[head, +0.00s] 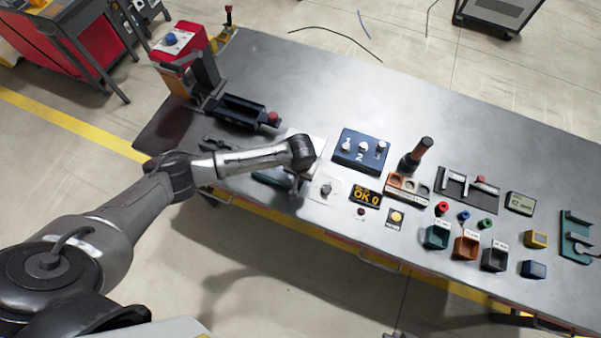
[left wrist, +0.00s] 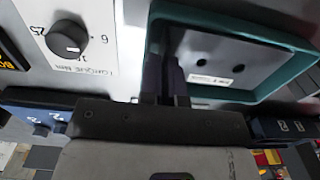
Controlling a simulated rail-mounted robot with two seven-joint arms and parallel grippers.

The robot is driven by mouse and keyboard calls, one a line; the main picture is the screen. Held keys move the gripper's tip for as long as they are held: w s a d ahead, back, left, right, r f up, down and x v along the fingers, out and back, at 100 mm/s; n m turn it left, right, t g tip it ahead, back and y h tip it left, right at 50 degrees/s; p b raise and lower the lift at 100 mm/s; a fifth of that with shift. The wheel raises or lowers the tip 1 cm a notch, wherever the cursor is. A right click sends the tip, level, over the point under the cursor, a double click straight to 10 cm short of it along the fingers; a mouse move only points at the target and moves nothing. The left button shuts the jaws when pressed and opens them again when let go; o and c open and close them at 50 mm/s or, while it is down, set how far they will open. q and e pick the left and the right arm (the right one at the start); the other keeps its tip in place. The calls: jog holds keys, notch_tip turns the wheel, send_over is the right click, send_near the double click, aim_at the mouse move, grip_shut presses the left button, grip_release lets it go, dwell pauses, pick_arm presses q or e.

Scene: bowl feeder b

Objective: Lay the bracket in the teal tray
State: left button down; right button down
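The teal tray (head: 268,179) is near the front edge of the bench, partly under my left arm in the head view. Its teal rim shows large in the left wrist view (left wrist: 299,84). A grey plate with two dark holes and a small white label, which looks like the bracket (left wrist: 222,58), lies within the rim. My left gripper (left wrist: 166,62) points down at the tray's side by the torque dial, its dark fingers close together beside the plate. I cannot tell whether they pinch an edge of it. In the head view my wrist hides the bracket.
A torque dial panel (head: 327,189) stands right beside the tray. A blue panel with several knobs (head: 360,151) is behind it. An OK display (head: 365,198), small bins (head: 437,237) and a dark-handled tool (head: 416,155) are further right. The bench's back right is clear.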

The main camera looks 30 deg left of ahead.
pick_arm(q)
jog(key=shift+f, duration=0.25)
dwell(0.3)
jog(key=c, duration=1.2)
grip_release()
jog(key=shift+c, duration=0.2)
notch_tip(320, 180, up, 14)
jog(key=p, duration=0.1)
jog(key=shift+p, duration=0.3)
jog(key=shift+f, duration=0.1)
